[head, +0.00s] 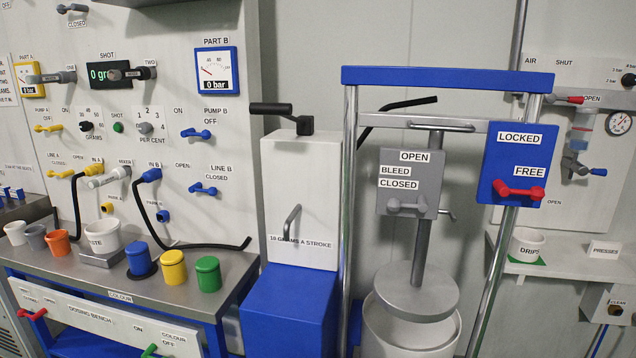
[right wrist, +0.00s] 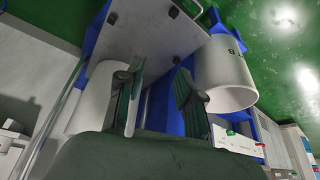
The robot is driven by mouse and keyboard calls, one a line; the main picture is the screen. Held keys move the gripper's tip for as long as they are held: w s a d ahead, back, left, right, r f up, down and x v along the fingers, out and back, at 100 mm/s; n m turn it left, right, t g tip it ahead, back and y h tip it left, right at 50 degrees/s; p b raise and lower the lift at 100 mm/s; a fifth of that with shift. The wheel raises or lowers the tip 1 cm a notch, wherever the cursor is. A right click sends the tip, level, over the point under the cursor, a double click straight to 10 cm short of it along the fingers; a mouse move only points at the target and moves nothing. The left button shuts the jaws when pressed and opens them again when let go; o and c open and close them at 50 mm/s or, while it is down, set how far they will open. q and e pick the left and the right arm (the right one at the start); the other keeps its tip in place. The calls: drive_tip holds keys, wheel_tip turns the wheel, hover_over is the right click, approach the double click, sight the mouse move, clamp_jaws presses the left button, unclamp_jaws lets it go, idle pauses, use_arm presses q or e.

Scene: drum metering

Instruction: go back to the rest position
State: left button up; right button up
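My right gripper (right wrist: 158,97) shows in the right wrist view. Its two dark green fingers stand apart with nothing held between them. Behind the fingers is a grey-white panel with a blue edge (right wrist: 152,45), and a white cylindrical container (right wrist: 224,75) is beyond them to the right. Neither of my grippers shows in the head view, and my left gripper is in no view. The head view shows the drum press with its blue top bar (head: 447,78) and a round grey plate (head: 415,291) over a white drum (head: 410,335).
A dosing bench (head: 205,255) at left carries several cups and blue, yellow (head: 173,267) and green (head: 208,273) pots. A white pump cabinet (head: 300,190) on a blue base (head: 290,310) stands between bench and press. A drips cup (head: 527,244) sits on the right shelf.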

drive_tip(key=s+f+g+p, duration=0.1)
drive_tip(key=s+f, duration=0.1)
drive_tip(key=f, duration=1)
drive_tip(key=s+f+g+p, duration=0.1)
drive_tip(key=s+f+g, duration=0.15)
drive_tip(key=f, duration=1.05)
drive_tip(key=s+d+f, duration=0.1)
drive_tip(key=s+f, duration=0.6)
drive_tip(key=s, duration=0.1)
drive_tip(key=s+d+f+h+p, duration=0.1)
drive_tip(key=s+d+f, duration=0.1)
drive_tip(key=s+f, duration=0.5)
drive_tip(key=shift+s+d+f+n, duration=0.25)
drive_tip(key=shift+s+n, duration=0.15)
drive_tip(key=shift+s, duration=0.6)
